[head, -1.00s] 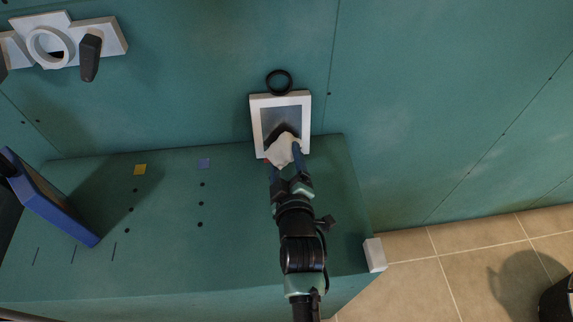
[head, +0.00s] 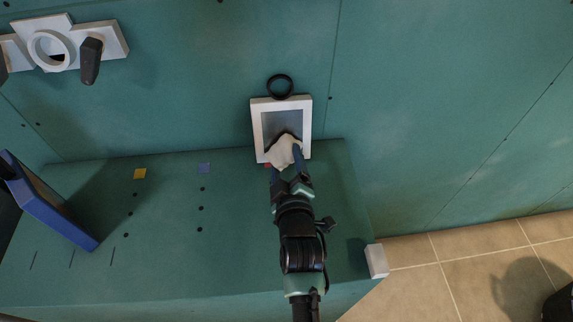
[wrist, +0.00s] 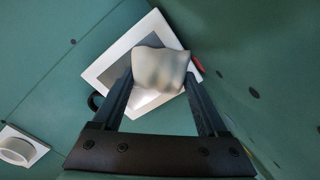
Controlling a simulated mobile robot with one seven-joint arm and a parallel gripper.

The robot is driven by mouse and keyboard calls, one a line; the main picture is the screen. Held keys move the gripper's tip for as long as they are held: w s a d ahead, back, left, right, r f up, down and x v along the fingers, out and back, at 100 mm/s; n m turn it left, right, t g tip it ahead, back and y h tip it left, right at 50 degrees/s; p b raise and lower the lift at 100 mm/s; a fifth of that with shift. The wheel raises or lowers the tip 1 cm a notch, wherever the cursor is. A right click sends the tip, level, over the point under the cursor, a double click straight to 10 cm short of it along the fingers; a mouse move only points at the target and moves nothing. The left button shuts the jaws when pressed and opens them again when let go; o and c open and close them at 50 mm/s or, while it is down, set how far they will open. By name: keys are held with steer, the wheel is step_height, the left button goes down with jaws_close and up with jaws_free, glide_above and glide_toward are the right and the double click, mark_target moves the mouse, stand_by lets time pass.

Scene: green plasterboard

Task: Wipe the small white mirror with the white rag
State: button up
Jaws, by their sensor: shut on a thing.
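The small white mirror (head: 304,103) is a white frame around a grey pane. It stands at the back of the green bench against the green wall, and it also shows in the wrist view (wrist: 112,60). My gripper (head: 284,164) is shut on the white rag (head: 281,152), in front of the mirror's lower part. In the wrist view the rag (wrist: 160,70) is bunched between the fingertips and covers part of the pane. I cannot tell whether the rag touches the glass.
A black ring (head: 280,86) is on the wall above the mirror. A blue-framed board (head: 52,212) stands at the left of the bench (head: 160,225). A white fixture with a ring (head: 50,48) is on the wall. A white block (head: 376,261) sits at the bench's right corner.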

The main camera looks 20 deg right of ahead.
mark_target(284, 142)
steer(key=shift+w+d+f, duration=0.1)
steer(key=shift+w+d, duration=0.05)
steer(key=shift+w, duration=0.35)
steer(key=r, duration=0.1)
steer(key=r+p, duration=0.2)
steer(key=shift+w+r, duration=0.25)
steer(key=shift+w+d+r+p, duration=0.1)
steer(key=shift+w+r+p, duration=0.1)
steer(key=shift+r+p, duration=0.35)
steer(key=shift+w+d+r+p, duration=0.1)
steer(key=shift+w+r+p, duration=0.15)
steer(key=shift+r, duration=0.55)
steer(key=shift+w+d+r+p, duration=0.15)
steer(key=shift+r+p, duration=0.25)
steer(key=shift+r, duration=0.25)
steer(key=shift+s+a+f+b, duration=0.1)
steer(key=shift+s+f+b, duration=0.2)
steer(key=shift+f+b, duration=0.85)
steer(key=shift+s+a+f+b, duration=0.2)
steer(key=shift+f+b, duration=0.6)
steer(key=shift+f, duration=0.6)
steer(key=shift+s+a+f+b, duration=0.1)
steer(key=shift+s+f+b, duration=0.25)
steer(key=shift+f+b, duration=0.8)
steer(key=shift+s+f, duration=0.1)
